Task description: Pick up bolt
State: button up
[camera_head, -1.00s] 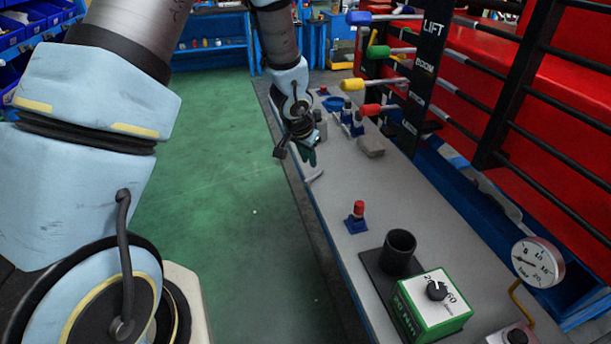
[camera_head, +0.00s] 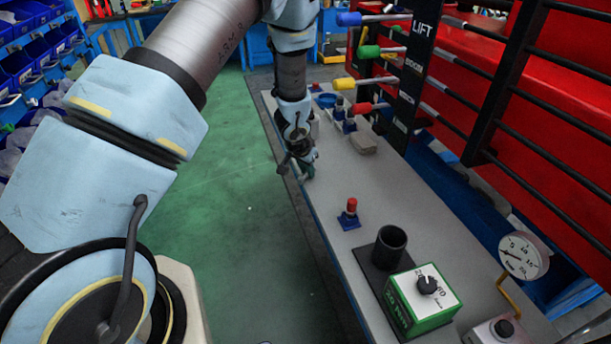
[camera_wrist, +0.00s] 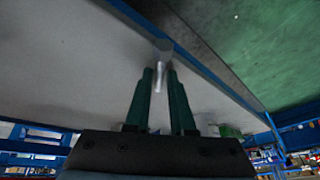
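A grey metal bolt (camera_wrist: 161,72) lies on the bench top near its edge in the wrist view. Its wider head points away from my gripper and its shank runs back between the fingers. My gripper (camera_wrist: 160,75) has two dark green fingers, one on each side of the bolt, standing apart with a gap showing; it looks open. In the head view my gripper (camera_head: 303,172) is low over the left edge of the grey bench (camera_head: 405,195). The bolt is hidden behind my gripper there.
A blue holder with a red top (camera_head: 349,214), a dark cup (camera_head: 390,246) and a green dial box (camera_head: 420,300) stand nearer on the bench. A grey block (camera_head: 362,143) and coloured levers (camera_head: 372,107) are farther back. The bench middle is clear.

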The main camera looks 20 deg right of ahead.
jog(key=shift+c, duration=0.2)
grip_shut()
dwell(0.3)
notch_tip(320, 180, up, 10)
jog(key=w+a+f+n+y, duration=0.15)
jog(key=a+n, duration=0.25)
jog(key=a, duration=0.9)
jog(key=w+a+f+n+t+y, duration=0.15)
jog(key=a+n, duration=0.25)
jog(key=a, duration=1)
jog(key=w+a+n+y, duration=0.15)
jog(key=a+n, duration=0.25)
jog(key=a, duration=0.9)
notch_tip(320, 180, up, 3)
jog(key=m+g+h, duration=0.2)
jog(key=m+h, duration=0.3)
jog(key=m, duration=0.7)
send_over(307, 175)
jog(key=shift+t+y+b, duration=0.25)
jog(key=shift+b, duration=0.05)
